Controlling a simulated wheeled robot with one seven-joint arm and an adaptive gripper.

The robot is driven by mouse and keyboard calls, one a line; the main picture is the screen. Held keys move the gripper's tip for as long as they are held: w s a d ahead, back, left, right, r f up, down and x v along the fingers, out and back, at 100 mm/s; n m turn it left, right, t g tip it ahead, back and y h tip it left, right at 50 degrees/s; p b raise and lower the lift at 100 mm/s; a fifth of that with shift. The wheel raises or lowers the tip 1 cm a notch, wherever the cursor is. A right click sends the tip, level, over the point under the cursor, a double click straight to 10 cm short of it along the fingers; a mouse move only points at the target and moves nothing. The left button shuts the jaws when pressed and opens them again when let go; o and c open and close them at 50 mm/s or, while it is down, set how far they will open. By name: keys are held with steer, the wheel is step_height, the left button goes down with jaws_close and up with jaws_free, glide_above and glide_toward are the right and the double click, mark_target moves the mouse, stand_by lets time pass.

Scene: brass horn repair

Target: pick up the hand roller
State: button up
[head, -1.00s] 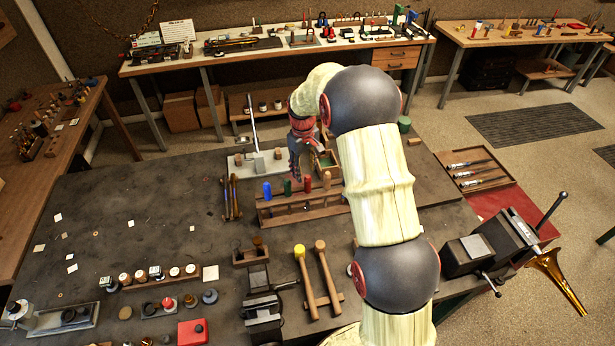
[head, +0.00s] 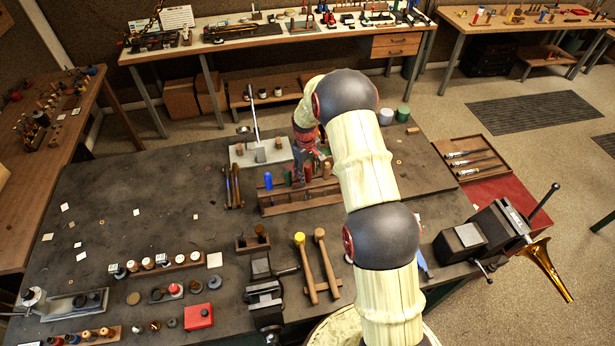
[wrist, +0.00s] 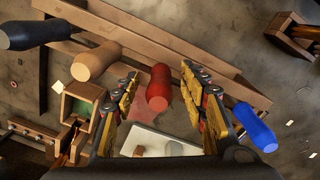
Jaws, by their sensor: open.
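The wooden tool rack (head: 285,205) stands on the dark workbench, with upright handled tools in it. In the wrist view a red handle (wrist: 158,88) stands between the open fingers of my gripper (wrist: 160,76), with clear gaps on both sides. A wooden handle (wrist: 97,62) and a black handle (wrist: 35,33) are to its left, and a blue handle (wrist: 255,127) is to its right. I cannot tell from the handles which tool is the hand roller, because the tool ends are hidden. In the head view my gripper (head: 306,162) is over the rack, partly hidden.
A grey plate with an upright lever (head: 262,152) stands behind the rack. Two mallets (head: 318,262) lie on a stand in front, beside a small vise (head: 264,295). The bench's left middle is mostly clear.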

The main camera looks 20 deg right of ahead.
steer(key=c, duration=0.4)
steer(key=c, duration=0.7)
jaws_close()
